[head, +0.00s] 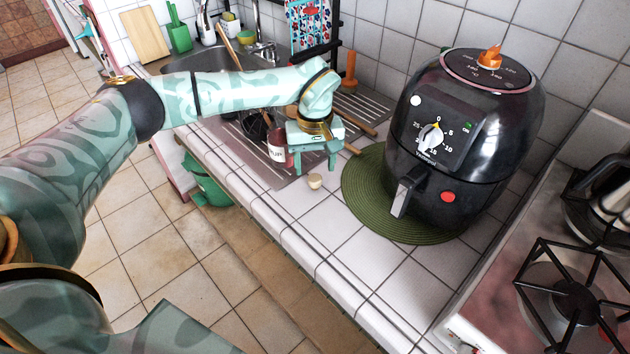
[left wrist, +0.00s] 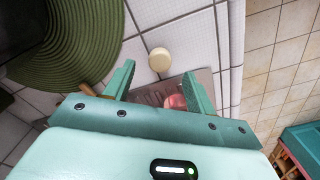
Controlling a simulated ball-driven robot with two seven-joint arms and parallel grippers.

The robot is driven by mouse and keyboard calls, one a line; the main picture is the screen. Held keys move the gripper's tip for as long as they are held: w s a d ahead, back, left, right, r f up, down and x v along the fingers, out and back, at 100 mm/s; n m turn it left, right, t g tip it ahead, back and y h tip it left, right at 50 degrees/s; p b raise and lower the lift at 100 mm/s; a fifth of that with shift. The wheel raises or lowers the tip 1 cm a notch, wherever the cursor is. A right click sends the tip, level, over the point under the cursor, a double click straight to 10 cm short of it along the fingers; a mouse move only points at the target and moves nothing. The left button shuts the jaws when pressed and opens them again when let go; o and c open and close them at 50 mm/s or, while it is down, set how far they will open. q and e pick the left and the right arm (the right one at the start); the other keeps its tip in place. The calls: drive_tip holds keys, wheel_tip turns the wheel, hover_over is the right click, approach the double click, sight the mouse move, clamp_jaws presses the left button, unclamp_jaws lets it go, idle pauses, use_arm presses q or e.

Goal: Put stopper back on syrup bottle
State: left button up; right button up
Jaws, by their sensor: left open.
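The syrup bottle (head: 276,150), dark red with a white label, stands upright at the edge of the metal sink drainer, just left of my left gripper (head: 315,170). The small cream stopper (head: 314,181) lies on the white tiles near the counter's front edge; it also shows in the left wrist view (left wrist: 159,60), just beyond the fingertips. My left gripper is open and empty, pointing down over the counter, with the stopper apart from its fingers. A reddish patch, apparently part of the bottle, shows between the fingers in the left wrist view (left wrist: 175,101). My right gripper is out of view.
A black air fryer (head: 465,130) stands on a round green mat (head: 363,200) to the right of the stopper. A stove (head: 540,275) is farther right. The sink (head: 215,62) lies behind my left arm. Bare tiles lie in front of the mat.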

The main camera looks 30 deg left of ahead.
sight(315, 178)
use_arm(q)
wheel_tip(315, 178, down, 5)
drive_tip(key=shift+f+b, duration=0.15)
drive_tip(key=shift+b, duration=0.45)
drive_tip(key=c, duration=1.1)
